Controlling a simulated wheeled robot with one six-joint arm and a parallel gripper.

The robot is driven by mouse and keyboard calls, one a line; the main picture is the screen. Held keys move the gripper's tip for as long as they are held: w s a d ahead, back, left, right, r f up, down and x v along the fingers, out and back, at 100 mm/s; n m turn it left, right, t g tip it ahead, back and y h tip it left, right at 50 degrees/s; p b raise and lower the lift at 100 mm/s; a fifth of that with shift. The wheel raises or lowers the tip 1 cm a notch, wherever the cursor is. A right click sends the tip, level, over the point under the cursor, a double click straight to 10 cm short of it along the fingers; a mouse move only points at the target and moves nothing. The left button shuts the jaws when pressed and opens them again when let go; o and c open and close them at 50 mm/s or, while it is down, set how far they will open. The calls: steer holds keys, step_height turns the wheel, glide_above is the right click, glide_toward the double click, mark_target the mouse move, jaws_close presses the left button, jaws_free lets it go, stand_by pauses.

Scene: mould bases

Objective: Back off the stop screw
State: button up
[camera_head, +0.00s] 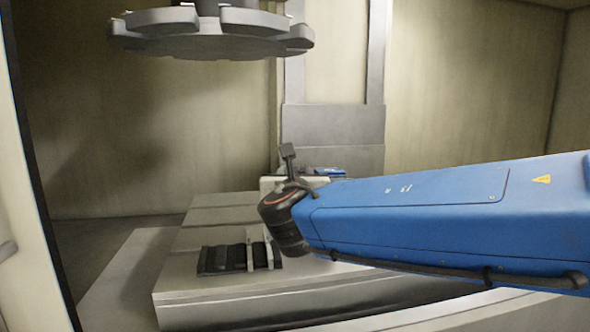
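No stop screw can be made out in the head view. A dark fixture (222,259) with ribbed sides lies on the pale machine table (185,276), and thin upright pale plates (268,248) stand at its right end. A pale block (267,184) shows behind my arm's dark joint, mostly hidden. A small dark upright piece with a square head (288,153) rises above that joint; I cannot tell what it belongs to. My blue arm reaches in from the right and covers the table's right side. My gripper's fingers are not visible.
A large grey tool carousel (212,44) hangs at the top, above the table. A grey column (333,125) stands at the back. Pale enclosure walls (470,90) close the space, and a door edge (35,200) is at left. The table's left part is clear.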

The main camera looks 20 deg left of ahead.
mark_target(297, 167)
steer(key=shift+x, duration=1.9)
jaws_close()
steer(key=shift+d+y, duration=0.1)
steer(key=shift+y, duration=0.2)
steer(key=shift+w+d+r+n+g+y, duration=0.1)
steer(key=shift+r+n+g+y, duration=0.05)
steer(key=shift+n+g+y, duration=0.45)
steer(key=shift+r+n+g+y, duration=0.1)
steer(key=shift+n+g+y, duration=0.4)
steer(key=shift+n+y, duration=0.65)
steer(key=shift+w+g+y, duration=0.1)
steer(key=shift+g+y, duration=0.2)
steer(key=shift+y, duration=0.25)
steer(key=shift+d+n+g+y, duration=0.1)
steer(key=shift+n+g+y, duration=0.3)
steer(key=shift+n+g, duration=0.15)
